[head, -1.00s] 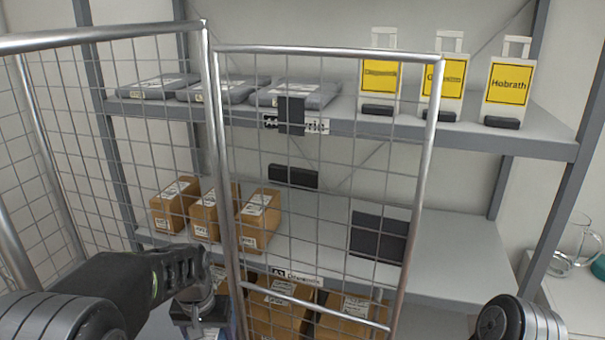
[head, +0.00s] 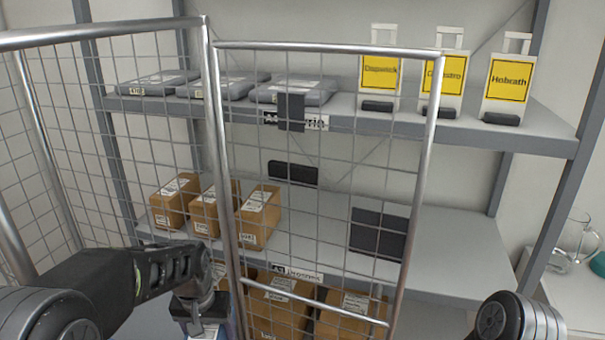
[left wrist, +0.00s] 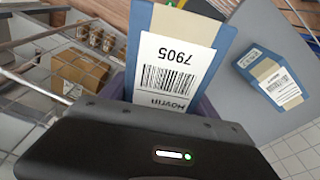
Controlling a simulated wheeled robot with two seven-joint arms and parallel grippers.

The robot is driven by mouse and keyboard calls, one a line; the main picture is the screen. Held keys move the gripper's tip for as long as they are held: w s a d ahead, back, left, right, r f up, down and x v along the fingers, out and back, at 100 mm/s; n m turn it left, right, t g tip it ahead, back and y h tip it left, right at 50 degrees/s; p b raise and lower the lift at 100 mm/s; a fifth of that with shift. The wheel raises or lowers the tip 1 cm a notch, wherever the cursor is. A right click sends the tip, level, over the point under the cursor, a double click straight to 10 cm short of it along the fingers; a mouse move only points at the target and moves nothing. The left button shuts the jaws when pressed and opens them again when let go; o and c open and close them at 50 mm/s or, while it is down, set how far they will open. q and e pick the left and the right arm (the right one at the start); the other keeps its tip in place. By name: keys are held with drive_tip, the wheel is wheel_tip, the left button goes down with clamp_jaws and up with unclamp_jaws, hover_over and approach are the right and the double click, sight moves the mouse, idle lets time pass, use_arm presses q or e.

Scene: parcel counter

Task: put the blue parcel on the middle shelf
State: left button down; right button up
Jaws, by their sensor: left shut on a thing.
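In the head view only a small piece of this parcel shows under the gripper, at the bottom edge. The middle shelf (head: 455,250) bears three brown boxes (head: 258,218) on its left and a dark panel (head: 378,233) further right. My right gripper is out of view.
A wire mesh cage (head: 325,48) with metal posts stands between me and the shelves. The upper shelf (head: 350,118) holds grey packets and yellow signs. Brown boxes (head: 275,310) stand below the middle shelf. Another blue parcel (left wrist: 270,80) lies on a grey surface. The middle shelf's right part is bare.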

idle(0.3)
use_arm(q)
drive_tip(key=s+f, duration=0.4)
drive_tip(key=f, duration=1)
drive_tip(key=shift+f, duration=0.4)
drive_tip(key=shift+w+d, duration=0.1)
